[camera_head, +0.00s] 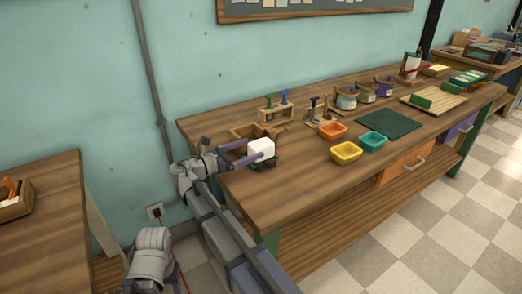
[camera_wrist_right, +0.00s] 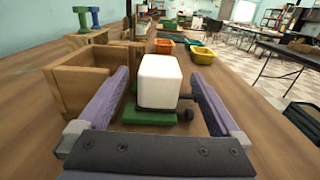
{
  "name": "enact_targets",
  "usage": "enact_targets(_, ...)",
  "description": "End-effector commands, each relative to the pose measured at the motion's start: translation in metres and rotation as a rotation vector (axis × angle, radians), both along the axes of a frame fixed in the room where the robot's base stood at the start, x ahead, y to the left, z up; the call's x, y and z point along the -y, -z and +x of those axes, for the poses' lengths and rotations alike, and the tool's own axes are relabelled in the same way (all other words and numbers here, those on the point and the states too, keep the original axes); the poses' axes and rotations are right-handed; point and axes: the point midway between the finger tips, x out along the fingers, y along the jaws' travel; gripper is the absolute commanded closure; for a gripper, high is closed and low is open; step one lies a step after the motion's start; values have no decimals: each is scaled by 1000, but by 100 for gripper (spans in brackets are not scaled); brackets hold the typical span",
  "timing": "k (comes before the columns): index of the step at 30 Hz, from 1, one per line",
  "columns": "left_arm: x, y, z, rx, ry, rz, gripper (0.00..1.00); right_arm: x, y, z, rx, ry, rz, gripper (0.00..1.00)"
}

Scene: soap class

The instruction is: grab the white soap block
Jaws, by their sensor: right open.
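The white soap block (camera_head: 261,147) sits near the left end of the long wooden workbench (camera_head: 300,190). In the right wrist view, the white soap block (camera_wrist_right: 160,80) stands upright on a low green base (camera_wrist_right: 150,116) with a dark plate and knob at its side. My right gripper (camera_head: 250,153) is open, with its purple fingers either side of the block. In the wrist view the right gripper (camera_wrist_right: 160,84) has one finger left and one right of the block, and gaps show. The block's far side is hidden. My left gripper is not in view.
A wooden box (camera_wrist_right: 82,84) stands close by the left finger. Orange (camera_head: 332,130), yellow (camera_head: 346,152) and teal (camera_head: 372,140) trays and a dark green mat (camera_head: 389,123) lie to the right. Small wooden racks and pots stand behind. Bare bench lies in front.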

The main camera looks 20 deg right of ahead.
Motion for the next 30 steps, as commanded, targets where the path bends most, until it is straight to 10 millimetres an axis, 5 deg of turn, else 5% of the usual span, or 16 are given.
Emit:
enact_targets(9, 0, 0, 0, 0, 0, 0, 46, 45, 0, 6, 0, 1, 0, 0)
enact_targets(19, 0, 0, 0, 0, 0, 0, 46, 50, 0, 7, 0, 0, 0, 0)
enact_targets(30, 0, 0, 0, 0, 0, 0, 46, 49, 0, 7, 0, 0, 0, 42)
